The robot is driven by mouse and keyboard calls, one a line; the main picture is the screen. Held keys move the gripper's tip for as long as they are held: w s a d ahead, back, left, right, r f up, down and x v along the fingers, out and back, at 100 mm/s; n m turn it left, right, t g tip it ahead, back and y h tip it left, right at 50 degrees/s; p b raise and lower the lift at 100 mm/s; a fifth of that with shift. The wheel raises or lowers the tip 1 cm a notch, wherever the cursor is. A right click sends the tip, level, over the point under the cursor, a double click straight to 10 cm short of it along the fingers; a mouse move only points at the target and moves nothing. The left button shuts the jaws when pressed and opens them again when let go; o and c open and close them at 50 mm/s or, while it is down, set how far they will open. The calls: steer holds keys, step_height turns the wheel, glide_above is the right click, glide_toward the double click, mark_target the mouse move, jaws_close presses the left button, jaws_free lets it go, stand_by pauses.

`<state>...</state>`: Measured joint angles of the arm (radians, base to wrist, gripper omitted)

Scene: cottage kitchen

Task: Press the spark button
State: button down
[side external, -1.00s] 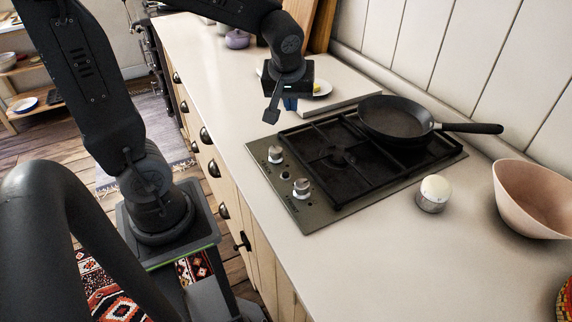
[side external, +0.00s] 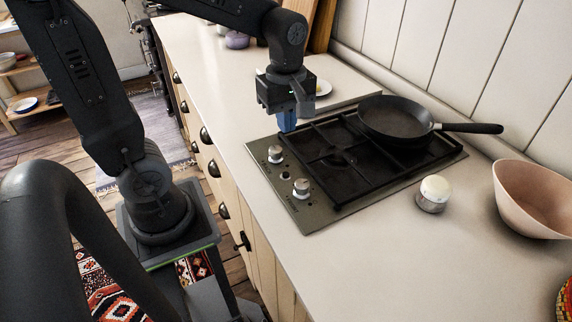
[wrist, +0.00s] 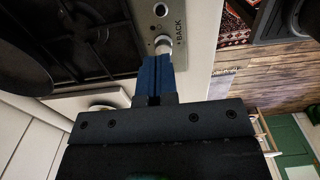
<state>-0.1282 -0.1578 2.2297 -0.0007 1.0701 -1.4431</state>
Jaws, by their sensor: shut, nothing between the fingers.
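The spark button (side external: 285,176) is a small dark round knob on the hob's control strip, between the back knob (side external: 275,154) and the front knob (side external: 301,188). In the wrist view a small round control (wrist: 160,10) that looks like the button shows at the top edge, beyond the back knob (wrist: 163,46). My gripper (side external: 287,130) is shut and empty, its blue fingers pointing down over the hob's far left corner, short of the back knob. In the wrist view the fingertips (wrist: 155,58) lie just below the back knob; the height gap is hard to judge.
The gas hob (side external: 325,215) has black grates and a frying pan (side external: 395,118) at its back right. A white-topped timer-like object (side external: 433,193) and a pink bowl (side external: 535,200) stand to the right. A board with a plate (side external: 323,88) lies behind my gripper.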

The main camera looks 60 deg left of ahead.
mark_target(284, 174)
step_height(284, 174, down, 12)
steer(key=shift+f, duration=0.1)
stand_by(0.5)
steer(key=shift+f, duration=0.1)
steer(key=shift+s+f, duration=0.2)
steer(key=shift+f, duration=0.65)
step_height(284, 174, up, 15)
steer(key=shift+w, duration=0.3)
